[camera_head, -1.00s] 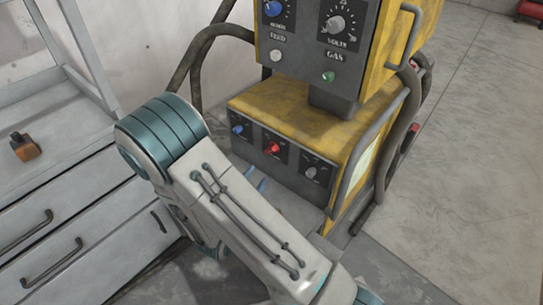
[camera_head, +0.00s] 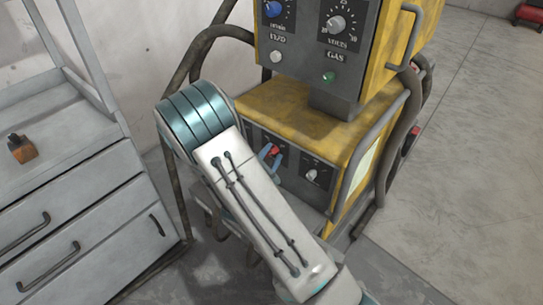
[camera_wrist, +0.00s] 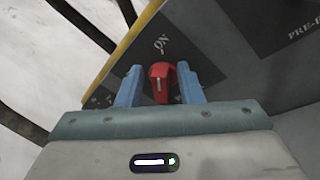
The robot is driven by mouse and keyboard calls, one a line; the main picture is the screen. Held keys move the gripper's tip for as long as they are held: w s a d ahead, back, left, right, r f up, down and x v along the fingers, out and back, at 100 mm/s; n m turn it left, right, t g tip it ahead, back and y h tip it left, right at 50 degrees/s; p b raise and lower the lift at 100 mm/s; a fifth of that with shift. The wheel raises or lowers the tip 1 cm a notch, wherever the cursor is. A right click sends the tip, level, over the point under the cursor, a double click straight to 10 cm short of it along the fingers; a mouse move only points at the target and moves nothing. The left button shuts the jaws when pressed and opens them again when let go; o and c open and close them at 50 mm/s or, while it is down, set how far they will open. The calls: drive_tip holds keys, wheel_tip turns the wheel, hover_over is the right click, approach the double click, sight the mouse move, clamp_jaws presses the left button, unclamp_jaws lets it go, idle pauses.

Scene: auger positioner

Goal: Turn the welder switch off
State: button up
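The red switch (camera_head: 275,150) is on the dark lower front panel of the yellow welder (camera_head: 300,117), between other knobs. In the wrist view the red switch (camera_wrist: 161,80) stands between the two blue fingers of my gripper (camera_wrist: 161,88), with the word ON on the panel beyond it. Narrow gaps seem to show on both sides of the switch, so the fingers look open around it; contact is hard to tell. In the head view my gripper (camera_head: 271,157) is at the switch, and my arm hides the left part of the panel.
A white-grey knob (camera_head: 311,174) sits right of the red switch. Dark hoses (camera_head: 215,33) run at the left. A drawer cabinet (camera_head: 75,215) stands left, with an orange object (camera_head: 21,149) on top. Open floor lies right.

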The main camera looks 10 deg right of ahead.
clamp_jaws()
drive_tip(key=shift+r+p, duration=0.15)
drive_tip(key=shift+p, duration=0.25)
drive_tip(key=n+p, duration=0.2)
drive_tip(key=p, duration=0.1)
drive_tip(key=shift+w+a+r+n+g, duration=0.15)
drive_tip(key=shift+w+r+n+g, duration=0.05)
drive_tip(key=shift+r+n+g, duration=0.2)
drive_tip(key=n+p, duration=0.1)
drive_tip(key=p, duration=0.1)
drive_tip(key=n+g+p, duration=0.1)
drive_tip(key=n, duration=0.1)
drive_tip(key=w+n+p, duration=0.1)
drive_tip(key=p, duration=0.1)
drive_tip(key=shift+a+r+n+g+p, duration=0.25)
drive_tip(key=shift+a+n+g+p, duration=0.05)
drive_tip(key=shift+a, duration=0.05)
drive_tip(key=shift+w+a+f+n+g+h+p, duration=0.2)
drive_tip(key=shift+n+g+p, duration=0.35)
drive_tip(key=shift+n+p, duration=0.65)
drive_tip(key=shift+w+a+f+n+g+h+p, duration=0.1)
drive_tip(key=shift+w+a+n+g+h+p, duration=0.3)
drive_tip(key=shift+n+p, duration=0.75)
drive_tip(key=shift+w+f+n+g+y+p, duration=0.15)
drive_tip(key=shift+n+g+p, duration=0.5)
drive_tip(key=shift+n+p, duration=0.55)
drive_tip(key=shift+n, duration=0.25)
